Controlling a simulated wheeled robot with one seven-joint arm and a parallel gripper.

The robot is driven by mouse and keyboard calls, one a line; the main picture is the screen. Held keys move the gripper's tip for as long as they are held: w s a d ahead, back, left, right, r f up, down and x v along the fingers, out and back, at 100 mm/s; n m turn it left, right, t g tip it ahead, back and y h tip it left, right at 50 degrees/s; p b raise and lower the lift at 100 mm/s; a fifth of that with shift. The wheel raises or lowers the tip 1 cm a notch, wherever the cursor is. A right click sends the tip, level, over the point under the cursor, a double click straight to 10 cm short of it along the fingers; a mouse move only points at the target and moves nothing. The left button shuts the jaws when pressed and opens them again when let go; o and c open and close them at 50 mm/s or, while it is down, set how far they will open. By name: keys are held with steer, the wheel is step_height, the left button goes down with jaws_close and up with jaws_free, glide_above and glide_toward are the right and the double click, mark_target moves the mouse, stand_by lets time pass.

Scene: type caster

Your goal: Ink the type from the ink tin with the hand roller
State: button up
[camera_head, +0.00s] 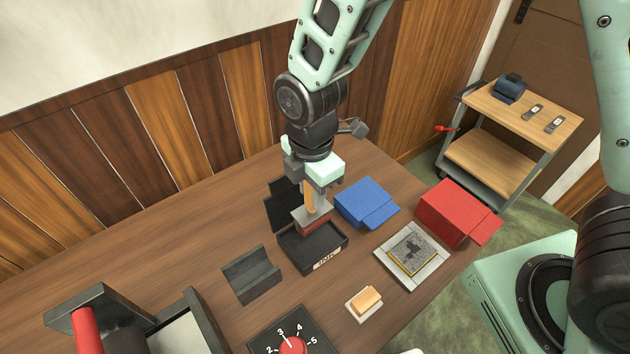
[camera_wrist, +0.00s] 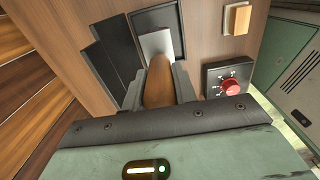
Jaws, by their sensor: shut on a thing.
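My gripper (camera_head: 316,181) is shut on the wooden handle of the hand roller (camera_head: 312,221) and holds it upright, roller end down. The roller's red-brown cylinder is at the open black ink tin (camera_head: 330,262); I cannot tell whether it touches the ink. In the wrist view the roller's handle (camera_wrist: 159,85) stands between my fingers, with its grey frame over the ink tin (camera_wrist: 146,16). The tin's dark lid (camera_head: 281,206) is behind it.
An empty dark cradle (camera_head: 252,276) stands left of the tin. A blue box (camera_head: 366,203) and a red box (camera_head: 452,215) are on the right. A wooden block (camera_head: 366,299) and a red dial (camera_head: 292,345) are in front. A press-like device (camera_head: 125,330) is front left. A cart (camera_head: 520,115) stands beyond the table.

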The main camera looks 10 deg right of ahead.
mark_target(313, 210)
steer(key=shift+f+b, duration=2)
steer(key=shift+f, duration=0.7)
steer(key=shift+f+b, duration=0.35)
steer(key=shift+f, duration=0.25)
steer(key=shift+r, duration=0.1)
steer(key=shift+r+p, duration=2.95)
steer(key=shift+r, duration=0.55)
